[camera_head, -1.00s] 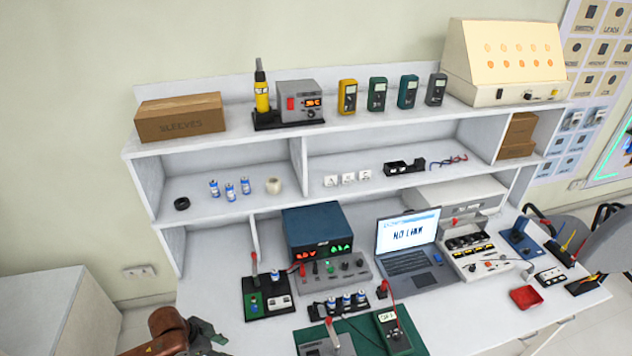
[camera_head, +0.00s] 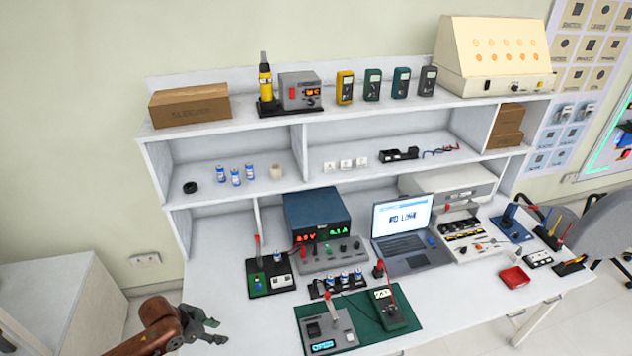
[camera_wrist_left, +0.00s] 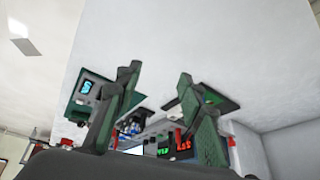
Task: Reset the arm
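My left arm comes in at the bottom left of the head view. Its gripper (camera_head: 208,327) is over the left front side of the workbench (camera_head: 222,290), left of the black switch board (camera_head: 270,275). In the left wrist view the two green fingers of this gripper (camera_wrist_left: 160,90) stand well apart with nothing between them. Past them the bench top, the power supply's lit display (camera_wrist_left: 175,148) and the green mat (camera_wrist_left: 80,112) show. My right gripper is in neither view.
A green mat with a meter and a switch box (camera_head: 328,330) lies at the bench front. A laptop (camera_head: 405,235), a blue power supply (camera_head: 318,220) and a red tray (camera_head: 514,277) stand on the bench. Shelves (camera_head: 240,122) rise behind. The bench's left front is clear.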

